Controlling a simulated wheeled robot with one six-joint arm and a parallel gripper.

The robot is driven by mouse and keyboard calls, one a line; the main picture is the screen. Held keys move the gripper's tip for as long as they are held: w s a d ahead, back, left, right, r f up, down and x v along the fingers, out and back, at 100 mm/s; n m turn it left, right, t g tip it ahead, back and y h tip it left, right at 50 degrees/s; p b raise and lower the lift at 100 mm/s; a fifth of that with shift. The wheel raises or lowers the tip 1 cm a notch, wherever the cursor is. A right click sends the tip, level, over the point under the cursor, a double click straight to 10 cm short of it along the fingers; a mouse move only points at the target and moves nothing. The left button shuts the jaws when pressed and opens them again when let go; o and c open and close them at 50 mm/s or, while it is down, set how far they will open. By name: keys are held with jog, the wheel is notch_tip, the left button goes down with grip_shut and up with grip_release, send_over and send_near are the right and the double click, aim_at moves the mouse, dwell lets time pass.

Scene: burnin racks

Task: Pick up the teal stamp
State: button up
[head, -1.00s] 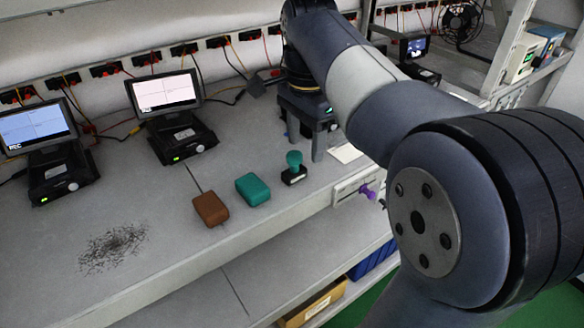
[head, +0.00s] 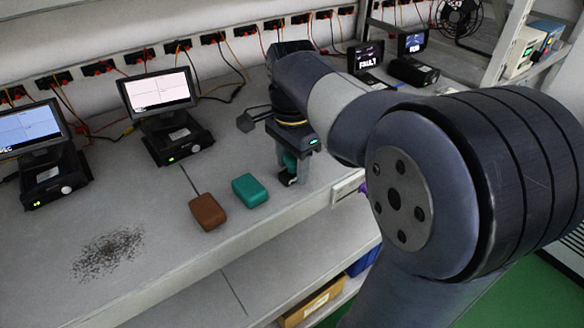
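The teal stamp (head: 289,162) stands upright on the grey bench, with its teal handle above a dark base. My gripper (head: 292,168) points down over it, with its fingers on either side of the handle. The fingers partly hide the stamp. I cannot tell whether they touch the handle or leave a gap. The stamp's base appears to rest on the bench top.
A teal block (head: 250,190) and a brown block (head: 208,211) lie left of the stamp. Two screened devices (head: 160,92) (head: 30,130) stand further left. A dark smudge (head: 108,252) marks the bench. The bench's front edge is close to the stamp.

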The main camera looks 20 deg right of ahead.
jog(key=c, duration=0.9)
jog(key=shift+o, duration=0.2)
jog(key=shift+r, duration=0.45)
jog(key=shift+s+d+r+b, duration=0.1)
jog(key=shift+s+r+b, duration=0.1)
jog(key=shift+r, duration=0.45)
jog(key=shift+s+d+r+b, duration=0.1)
jog(key=shift+s+r+b, duration=0.1)
jog(key=shift+r, duration=0.4)
jog(key=s+d+b, duration=0.1)
jog(key=s+d, duration=0.1)
jog(key=s, duration=0.6)
jog(key=s+d+b, duration=0.2)
jog(key=s+d, duration=0.1)
jog(key=s, duration=0.5)
jog(key=shift+s, duration=0.2)
jog(key=shift+d, duration=0.1)
